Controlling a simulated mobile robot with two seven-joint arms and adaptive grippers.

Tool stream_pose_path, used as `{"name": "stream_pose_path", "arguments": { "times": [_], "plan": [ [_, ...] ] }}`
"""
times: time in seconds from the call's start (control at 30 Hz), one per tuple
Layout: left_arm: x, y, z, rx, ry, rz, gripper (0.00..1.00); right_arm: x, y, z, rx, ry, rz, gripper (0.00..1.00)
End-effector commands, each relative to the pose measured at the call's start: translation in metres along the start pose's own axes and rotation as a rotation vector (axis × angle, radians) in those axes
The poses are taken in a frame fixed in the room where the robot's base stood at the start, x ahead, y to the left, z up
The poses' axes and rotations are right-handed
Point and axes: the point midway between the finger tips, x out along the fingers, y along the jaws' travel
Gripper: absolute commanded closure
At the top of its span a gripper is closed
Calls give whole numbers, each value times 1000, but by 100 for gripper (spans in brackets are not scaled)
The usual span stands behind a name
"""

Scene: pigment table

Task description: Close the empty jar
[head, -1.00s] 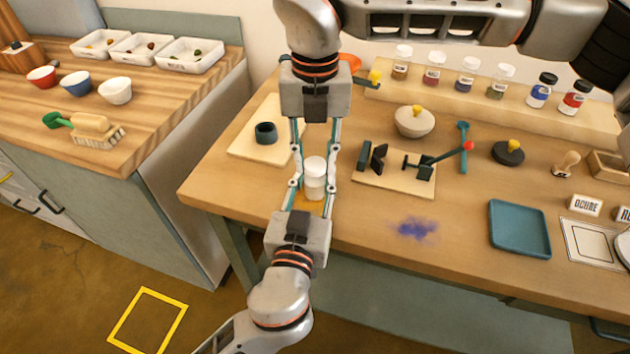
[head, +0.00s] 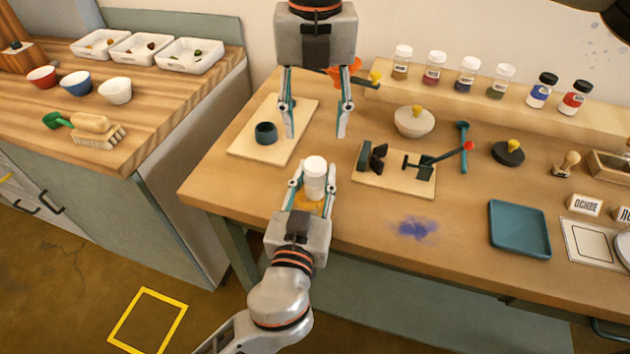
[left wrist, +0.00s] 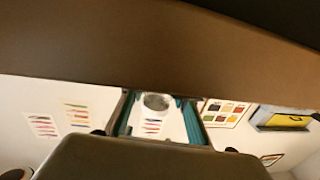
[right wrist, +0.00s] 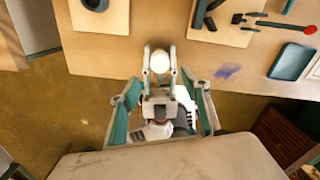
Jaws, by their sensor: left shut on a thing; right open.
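The empty jar (head: 315,181) is a small clear jar with a white lid (head: 315,164) on its top, upright near the front edge of the table. The white lid also shows from above in the right wrist view (right wrist: 160,60). My left gripper (head: 313,192) is shut on the jar from the front; the jar shows between its fingers in the left wrist view (left wrist: 155,102). My right gripper (head: 315,130) is open and empty, above and behind the jar. Whether the lid is fully tight cannot be told.
A board with a dark teal ring (head: 266,133) is behind left. Several pigment jars line the back shelf.

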Motion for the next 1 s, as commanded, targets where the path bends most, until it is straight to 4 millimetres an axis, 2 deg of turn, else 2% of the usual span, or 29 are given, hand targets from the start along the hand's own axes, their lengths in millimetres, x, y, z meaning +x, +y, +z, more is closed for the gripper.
{"name": "stream_pose_path", "arguments": {
  "times": [0.1,0.23,0.63,0.67,0.7,1.0],
  "plan": [
    [0,0,0,0,0,0,100,-20,0,1,1,-3,0,53],
    [0,0,0,0,0,0,100,-34,0,0,2,-1,1,53],
    [0,0,0,0,1,0,100,-40,0,0,0,1,1,53],
    [0,0,0,0,1,0,62,-40,0,0,0,1,1,53],
    [0,0,0,0,0,0,52,-40,0,0,0,1,1,53],
    [0,0,0,0,0,0,50,-39,0,0,1,1,1,53]
  ]
}}
